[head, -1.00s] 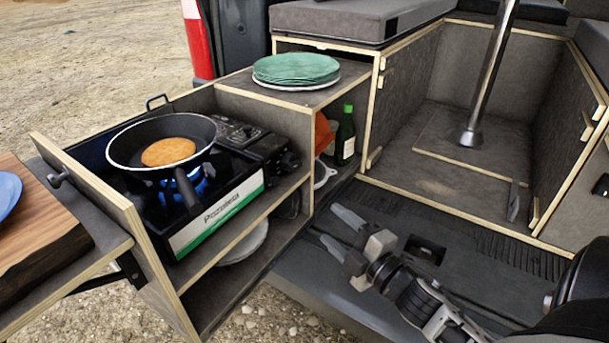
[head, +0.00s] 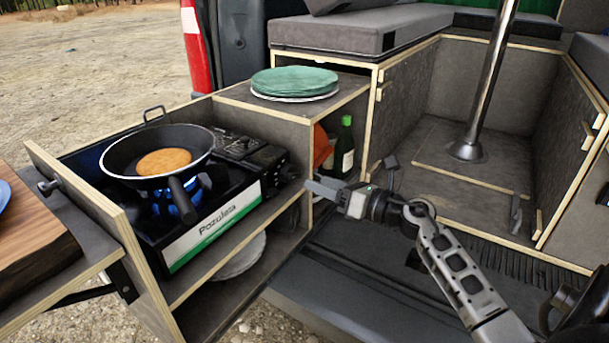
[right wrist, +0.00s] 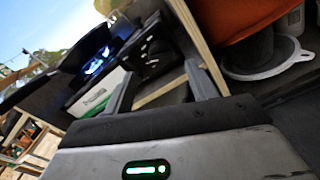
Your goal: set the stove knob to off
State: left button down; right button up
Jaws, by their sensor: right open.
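The camping stove (head: 215,222) stands in the pulled-out drawer unit, with a blue flame (head: 172,200) lit under the pan. The stove knob (head: 288,172) is at the dark right end of the stove; its setting is too small to read. In the right wrist view the stove's dark control end (right wrist: 153,55) lies beyond my fingers, with the blue flame (right wrist: 97,64) to its left. My right gripper (head: 312,186) is open and empty, just right of the stove's knob end and apart from it. Its two fingers (right wrist: 157,80) also show in the right wrist view. My left gripper is not in view.
A frying pan (head: 122,160) with a pancake (head: 165,161) sits on the burner, its handle toward the front. Green plates (head: 294,81) are on the shelf behind. A bottle (head: 345,148) stands in the cubby. The drawer's wooden edge (head: 285,207) runs below the knob end.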

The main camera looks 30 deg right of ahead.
aim_at(297, 175)
jog(key=x, duration=0.5)
jog(key=shift+w+a, duration=0.1)
jog(key=shift+w, duration=0.1)
jog(key=c, duration=1)
